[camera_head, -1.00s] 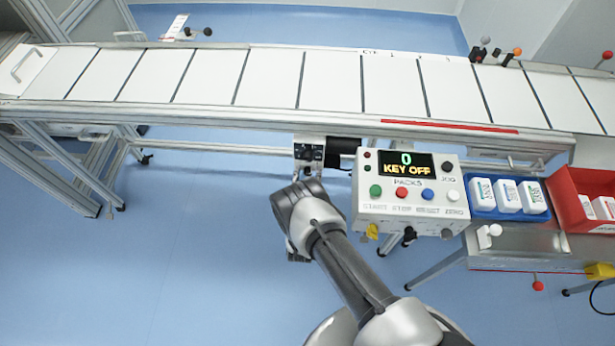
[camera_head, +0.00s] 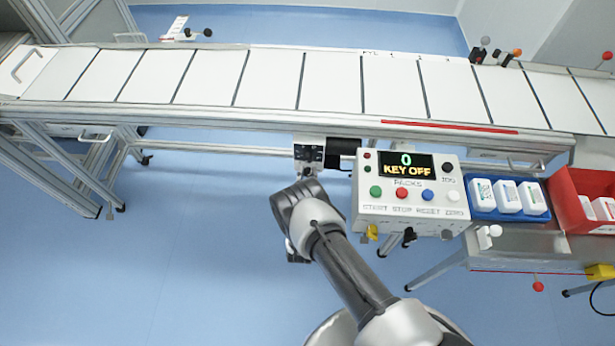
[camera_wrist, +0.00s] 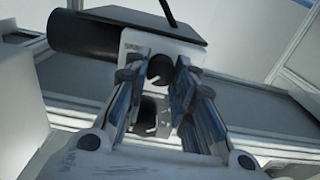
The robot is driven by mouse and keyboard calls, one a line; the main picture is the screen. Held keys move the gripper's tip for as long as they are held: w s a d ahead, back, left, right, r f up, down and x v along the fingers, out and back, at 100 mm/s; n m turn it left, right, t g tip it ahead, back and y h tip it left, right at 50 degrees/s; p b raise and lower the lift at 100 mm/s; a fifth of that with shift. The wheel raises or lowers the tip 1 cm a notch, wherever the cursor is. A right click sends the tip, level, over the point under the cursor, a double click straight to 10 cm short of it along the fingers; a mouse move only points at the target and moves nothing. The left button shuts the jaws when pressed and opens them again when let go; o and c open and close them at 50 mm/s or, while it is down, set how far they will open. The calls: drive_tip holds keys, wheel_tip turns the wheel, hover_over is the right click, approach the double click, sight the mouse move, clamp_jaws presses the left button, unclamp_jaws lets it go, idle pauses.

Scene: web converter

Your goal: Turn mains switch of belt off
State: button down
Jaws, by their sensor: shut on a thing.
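The mains switch box (camera_head: 310,154) is a small light box with a dark face, mounted under the front edge of the belt (camera_head: 272,78). In the wrist view its dark round knob (camera_wrist: 160,70) shows between my fingertips, with the box's pale face plate around it. My gripper (camera_wrist: 157,75) is shut on this knob, one finger on each side. In the head view my gripper (camera_head: 306,174) is in front of and just below the box, mostly hidden by my wrist. The knob's marked position cannot be read.
The control panel (camera_head: 360,205) stands close to the right of my gripper; its display reads 0 and KEY OFF. A blue tray (camera_head: 482,213) with white packs and a red bin (camera_head: 566,200) are farther right. Open blue floor lies to the left.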

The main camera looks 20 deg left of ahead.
drive_tip(key=shift+n, duration=0.3)
drive_tip(key=n+b, duration=0.2)
drive_tip(key=n, duration=0.1)
drive_tip(key=shift+a+f+n, duration=0.1)
drive_tip(key=shift+f+n, duration=0.05)
drive_tip(key=shift+n, duration=0.25)
drive_tip(key=n+b, duration=0.1)
drive_tip(key=n, duration=0.3)
drive_tip(key=shift+s+n, duration=0.1)
drive_tip(key=shift+n, duration=0.2)
drive_tip(key=n, duration=0.8)
drive_tip(key=shift+f+n, duration=0.1)
drive_tip(key=shift+n, duration=0.2)
drive_tip(key=c, duration=1.3)
unclamp_jaws()
drive_tip(key=shift+a, duration=0.1)
drive_tip(key=shift+c, duration=0.2)
